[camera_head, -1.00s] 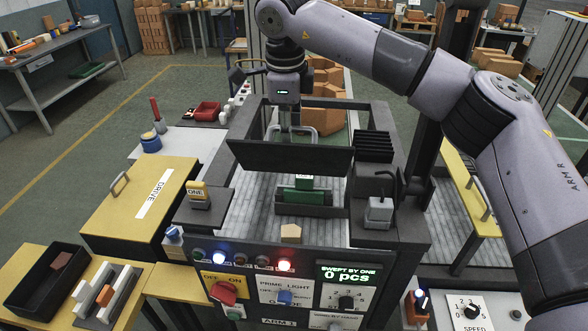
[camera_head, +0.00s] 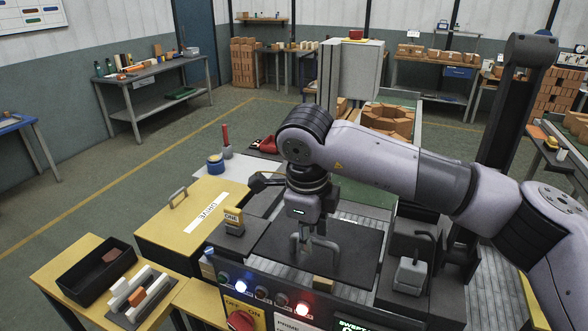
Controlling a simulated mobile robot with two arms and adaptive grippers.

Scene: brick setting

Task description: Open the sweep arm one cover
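The sweep arm one cover (camera_head: 352,262) is a dark flat panel lying low over the machine bed, its upper face towards me. It hides the green part of the sweep arm. A light grey handle loop (camera_head: 335,250) stands on it. My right gripper (camera_head: 313,238) points down at this handle from above. Its fingers overlap the grey handle, so I cannot tell whether they are closed on it. A small tan brick (camera_head: 322,283) shows at the cover's near edge. My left gripper is not in view.
The yellow DRIVE cover (camera_head: 190,226) is at the left. The ONE switch (camera_head: 233,220) stands beside the bed, and a grey lever box (camera_head: 410,275) is at the right. The front panel has a lit blue lamp (camera_head: 240,286) and a red lamp (camera_head: 302,309). A black bin (camera_head: 85,272) holds a brick.

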